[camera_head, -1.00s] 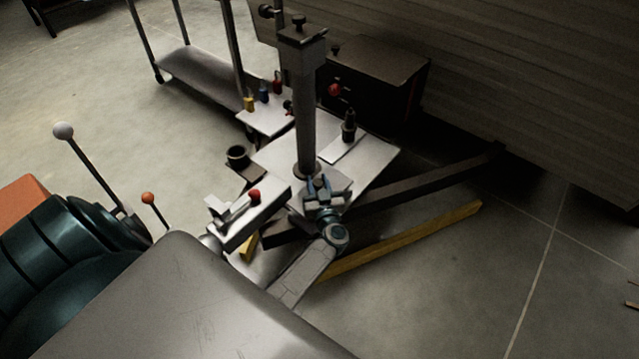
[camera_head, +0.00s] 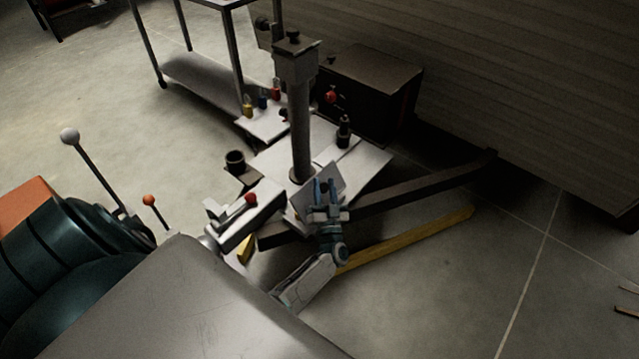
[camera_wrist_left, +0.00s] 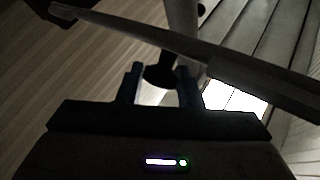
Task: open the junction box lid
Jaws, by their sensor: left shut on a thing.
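The junction box lid (camera_head: 305,203) is a flat grey plate beside the foot of the jack post. It stands tilted up, with my left gripper in front of it. My left gripper (camera_head: 324,186) has two blue fingers and is shut on a dark knob of the lid. In the left wrist view the dark knob (camera_wrist_left: 160,76) sits between the fingertips, and the lid (camera_wrist_left: 200,50) crosses the picture as a slanted plate seen nearly edge-on. The box under the lid is mostly hidden by the lid and gripper. My right gripper is not in view.
The jack post (camera_head: 300,125) rises close behind the lid. A light grey block with a red knob (camera_head: 251,198) is at left. A dark cup (camera_head: 235,161), black fitting (camera_head: 344,132) and dark cabinet (camera_head: 370,88) stand farther back. Floor at right is mostly clear.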

